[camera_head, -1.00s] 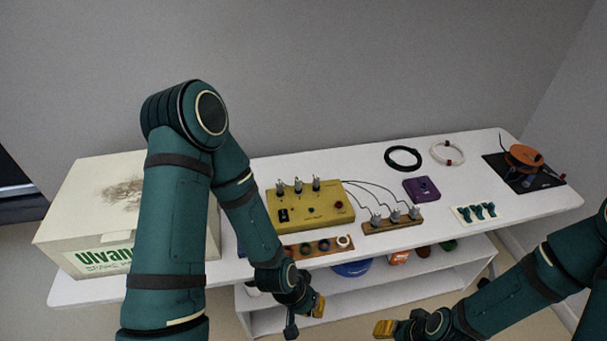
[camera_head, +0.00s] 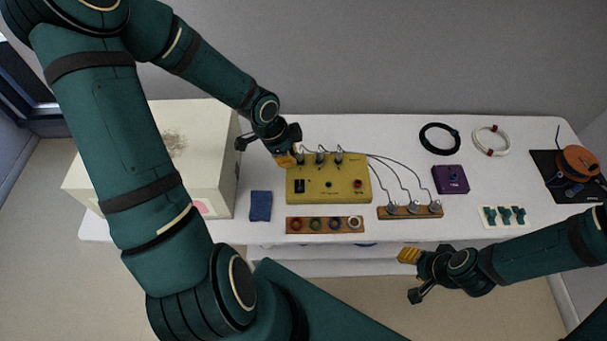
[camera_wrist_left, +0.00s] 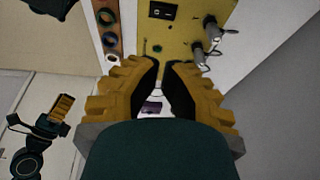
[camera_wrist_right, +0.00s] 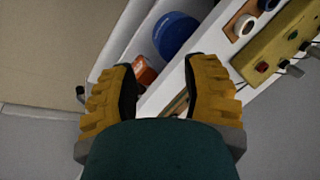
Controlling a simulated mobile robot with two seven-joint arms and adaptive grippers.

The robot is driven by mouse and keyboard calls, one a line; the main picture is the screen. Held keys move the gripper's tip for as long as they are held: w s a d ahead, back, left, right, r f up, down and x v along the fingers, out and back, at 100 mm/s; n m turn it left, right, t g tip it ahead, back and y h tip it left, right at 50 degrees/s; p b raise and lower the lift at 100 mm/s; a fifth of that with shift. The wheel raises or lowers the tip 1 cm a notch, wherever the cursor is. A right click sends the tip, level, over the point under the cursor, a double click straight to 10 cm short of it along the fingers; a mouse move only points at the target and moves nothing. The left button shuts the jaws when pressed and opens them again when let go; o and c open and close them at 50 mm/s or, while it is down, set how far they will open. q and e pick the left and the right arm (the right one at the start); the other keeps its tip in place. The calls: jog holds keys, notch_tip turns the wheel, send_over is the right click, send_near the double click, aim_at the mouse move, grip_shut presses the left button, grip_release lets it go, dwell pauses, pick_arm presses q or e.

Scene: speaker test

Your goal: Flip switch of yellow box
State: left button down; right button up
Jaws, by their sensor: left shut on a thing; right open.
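The yellow box (camera_head: 345,194) lies on the white table, with a black switch (camera_head: 299,186) on its left part, a red button (camera_head: 357,183) on its right and three grey plugs along its back edge. My left gripper (camera_head: 289,159) is at the box's back left corner, by the leftmost plug. In the left wrist view its fingers (camera_wrist_left: 161,65) are nearly together; what they grip cannot be made out. The switch shows at the top of that view (camera_wrist_left: 163,10), apart from the fingers. My right gripper (camera_head: 408,256) is open and empty in front of the table (camera_wrist_right: 160,85).
A large cream carton (camera_head: 210,150) stands left, a blue cloth-like block (camera_head: 260,206) beside it. A wooden strip with rings (camera_head: 325,225) lies before the box; a strip with wired plugs (camera_head: 410,211) and a purple box (camera_head: 450,180) lie right. A shelf is below.

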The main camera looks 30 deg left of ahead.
aim_at(302, 183)
pick_arm(q)
jog(key=shift+s, duration=0.1)
pick_arm(e)
jog(key=shift+s, duration=0.1)
pick_arm(q)
jog(key=b+x, duration=0.2)
jog(key=x, duration=0.2)
jog(key=b+x, duration=0.2)
jog(key=x, duration=0.2)
jog(key=b+x, duration=0.2)
jog(key=x, duration=0.2)
jog(key=shift+a+f, duration=0.3)
jog(key=shift+a+f+b, duration=0.1)
jog(key=shift+f+b, duration=0.2)
jog(key=shift+f, duration=0.45)
pick_arm(e)
notch_tip(302, 183, down, 7)
jog(key=s, duration=0.1)
jog(key=shift+s+a+r+g, duration=0.2)
jog(key=shift+s+g, duration=0.1)
jog(key=shift+s, duration=0.1)
